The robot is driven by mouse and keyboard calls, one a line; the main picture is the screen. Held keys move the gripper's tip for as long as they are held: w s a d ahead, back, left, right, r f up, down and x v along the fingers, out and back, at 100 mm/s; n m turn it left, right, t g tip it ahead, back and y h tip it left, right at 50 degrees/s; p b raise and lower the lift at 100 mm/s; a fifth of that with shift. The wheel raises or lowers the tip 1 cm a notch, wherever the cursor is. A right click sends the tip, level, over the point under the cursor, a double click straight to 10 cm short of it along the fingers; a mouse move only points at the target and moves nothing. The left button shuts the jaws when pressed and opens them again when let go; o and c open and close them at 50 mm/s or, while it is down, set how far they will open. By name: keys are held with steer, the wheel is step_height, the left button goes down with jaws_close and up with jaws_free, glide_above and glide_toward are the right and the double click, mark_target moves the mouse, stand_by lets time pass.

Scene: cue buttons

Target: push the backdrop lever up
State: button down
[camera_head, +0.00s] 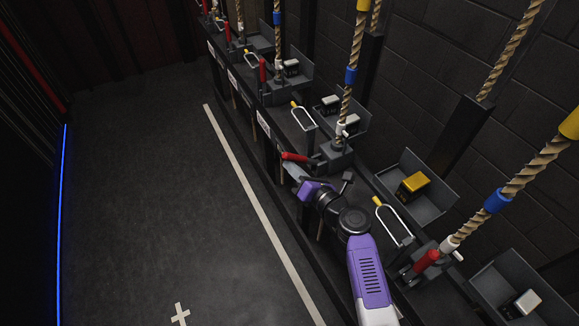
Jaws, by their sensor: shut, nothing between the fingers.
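A red-handled lever (295,157) lies nearly flat, sticking out to the left from a rope lock on the rail. My gripper (291,168) is shut and empty, just below this handle in the picture. Whether it touches the handle I cannot tell. Other red levers stand up or tilted along the rail: one nearer (427,260) and one farther (262,70). The rail's white labels are too small to read, so I cannot confirm which lever is the backdrop one.
Thick ropes (357,50) rise from the locks. Wire loops with yellow grips (391,220) stand beside the levers. Grey trays (430,205) holding small blocks line the brick wall at the right.

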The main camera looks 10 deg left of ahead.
steer(key=shift+w+d+r+p, duration=0.25)
steer(key=shift+d+r+p, duration=0.1)
steer(key=shift+r+p, duration=0.3)
steer(key=s+d+f, duration=0.1)
steer(key=s+d, duration=0.3)
steer(key=s, duration=0.4)
steer(key=shift+s+f, duration=0.25)
stand_by(0.3)
steer(key=shift+s+f, duration=0.1)
